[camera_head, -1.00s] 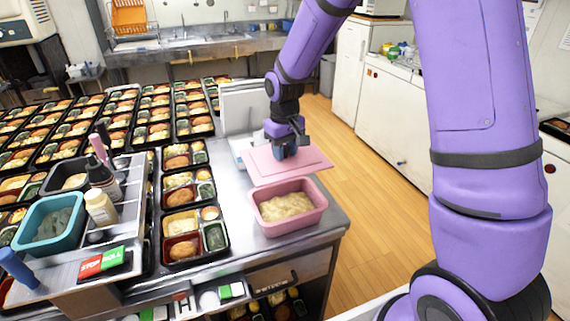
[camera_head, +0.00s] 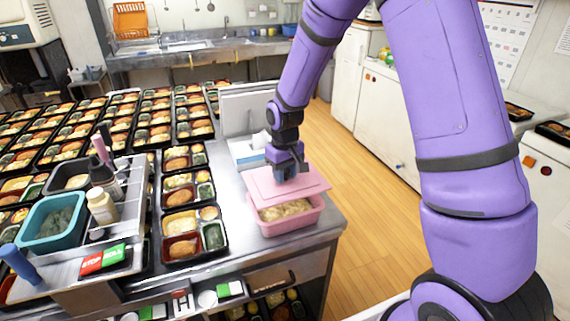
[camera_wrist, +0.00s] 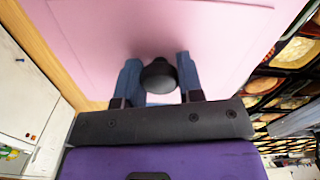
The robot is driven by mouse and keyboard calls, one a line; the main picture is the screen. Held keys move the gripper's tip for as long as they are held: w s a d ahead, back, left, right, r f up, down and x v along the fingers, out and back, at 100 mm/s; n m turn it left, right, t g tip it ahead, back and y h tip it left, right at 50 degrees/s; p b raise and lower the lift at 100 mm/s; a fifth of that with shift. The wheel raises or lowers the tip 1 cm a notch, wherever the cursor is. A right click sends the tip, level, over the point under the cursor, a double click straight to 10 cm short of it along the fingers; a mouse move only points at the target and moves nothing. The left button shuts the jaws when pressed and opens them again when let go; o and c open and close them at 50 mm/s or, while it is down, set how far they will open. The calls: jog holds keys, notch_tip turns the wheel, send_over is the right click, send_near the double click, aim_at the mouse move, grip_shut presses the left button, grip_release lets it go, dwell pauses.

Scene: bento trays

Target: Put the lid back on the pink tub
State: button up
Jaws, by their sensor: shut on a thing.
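The pink tub (camera_head: 292,226) stands near the right front corner of the steel counter, with pale yellow food (camera_head: 285,210) showing at its front. The flat pink lid (camera_head: 262,184) is over the rear part of the tub, roughly level. I cannot tell whether it touches the rim. My gripper (camera_head: 288,172) is above the lid, shut on its dark knob. In the wrist view the blue fingers of my gripper (camera_wrist: 160,80) stand on either side of the round black knob (camera_wrist: 159,76), with the pink lid (camera_wrist: 110,30) filling the picture behind.
Filled bento trays (camera_head: 182,222) stand left of the tub, with many more behind. A caddy with a teal tub (camera_head: 28,228) and bottles (camera_head: 102,207) is at the far left. A white-grey box-like device (camera_head: 243,110) stands behind the lid. The counter's right edge (camera_head: 335,205) is close to the tub.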

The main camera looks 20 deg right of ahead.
notch_tip(320, 180, down, 6)
jog(key=shift+f, duration=0.15)
dwell(0.4)
jog(key=shift+f, duration=0.15)
dwell(1.1)
jog(key=o, duration=1.5)
jog(key=shift+r, duration=3.55)
grip_shut()
